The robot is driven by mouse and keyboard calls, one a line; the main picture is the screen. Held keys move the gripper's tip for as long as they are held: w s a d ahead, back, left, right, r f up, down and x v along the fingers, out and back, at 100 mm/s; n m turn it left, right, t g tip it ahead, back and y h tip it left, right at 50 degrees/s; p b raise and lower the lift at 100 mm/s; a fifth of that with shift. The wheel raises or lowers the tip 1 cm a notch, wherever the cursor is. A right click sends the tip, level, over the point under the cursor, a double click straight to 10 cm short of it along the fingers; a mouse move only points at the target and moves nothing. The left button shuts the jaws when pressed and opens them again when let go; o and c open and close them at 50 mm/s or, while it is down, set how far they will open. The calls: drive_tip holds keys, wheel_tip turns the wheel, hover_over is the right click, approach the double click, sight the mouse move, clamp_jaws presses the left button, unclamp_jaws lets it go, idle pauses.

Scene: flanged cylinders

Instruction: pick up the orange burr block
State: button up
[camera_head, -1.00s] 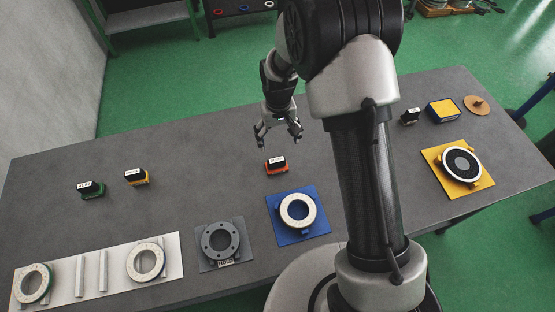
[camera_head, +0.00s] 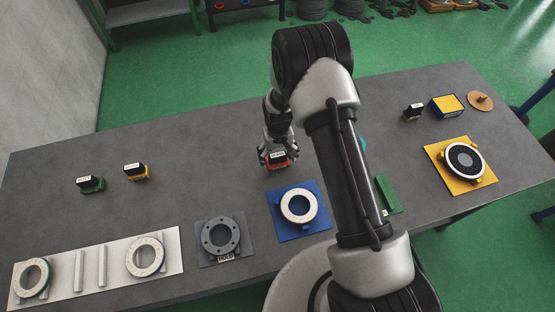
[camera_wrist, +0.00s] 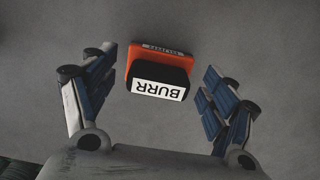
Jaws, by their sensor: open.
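The orange burr block (camera_head: 279,161) sits on the grey table, with a black top and a white label. In the wrist view the burr block (camera_wrist: 158,71) shows its orange base and a label reading BURR. My gripper (camera_head: 278,160) is open, with its fingers around the block in the head view. In the wrist view the fingers of my gripper (camera_wrist: 150,98) stand on the left and right of the block, with a gap on each side. They do not appear to touch it.
A blue plate (camera_head: 285,232) with a white ring lies just in front of the block. A grey plate (camera_head: 209,253) with a dark flange is left of that.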

drive_tip(key=shift+f, duration=0.15)
drive_tip(key=shift+c, duration=0.5)
drive_tip(key=c, duration=1.1)
